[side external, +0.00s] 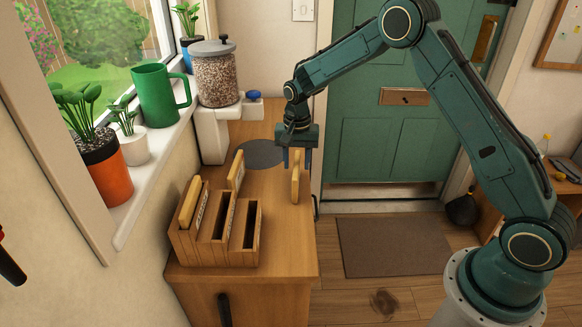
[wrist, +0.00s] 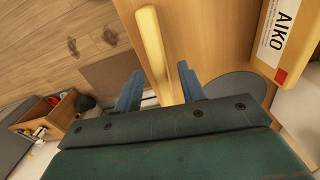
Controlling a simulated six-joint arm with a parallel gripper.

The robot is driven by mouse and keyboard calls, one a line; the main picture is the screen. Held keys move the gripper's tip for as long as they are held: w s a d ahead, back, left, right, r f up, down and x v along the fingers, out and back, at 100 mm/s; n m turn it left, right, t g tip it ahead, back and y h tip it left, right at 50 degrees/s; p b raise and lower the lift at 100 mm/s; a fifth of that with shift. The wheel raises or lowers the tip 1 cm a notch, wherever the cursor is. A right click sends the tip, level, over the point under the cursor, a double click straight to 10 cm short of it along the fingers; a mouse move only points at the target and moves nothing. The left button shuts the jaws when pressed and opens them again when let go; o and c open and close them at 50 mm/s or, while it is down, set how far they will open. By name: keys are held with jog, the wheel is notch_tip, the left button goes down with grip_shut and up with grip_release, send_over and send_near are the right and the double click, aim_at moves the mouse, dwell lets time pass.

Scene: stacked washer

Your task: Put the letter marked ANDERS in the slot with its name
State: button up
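A pale yellow letter (side external: 295,186) stands on edge on the wooden cabinet top. My gripper (side external: 297,168) is above it, its fingers on either side of the letter's upper part. In the wrist view the letter (wrist: 153,45) shows edge-on between the spread fingers of my gripper (wrist: 160,70), with gaps beside it; its name is hidden. A second letter, marked AIKO (wrist: 283,40), stands to the right, apart from the fingers. The wooden slotted rack (side external: 215,256) stands at the cabinet's front; its slot labels are unreadable. A yellow letter (side external: 190,203) is in its left slot.
A dark round disc (side external: 260,153) lies on the cabinet top behind the rack. The cabinet top right of the rack is clear.

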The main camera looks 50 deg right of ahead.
grip_shut()
jog(key=shift+r, duration=0.15)
notch_tip(320, 180, up, 20)
dwell(0.9)
dwell(0.4)
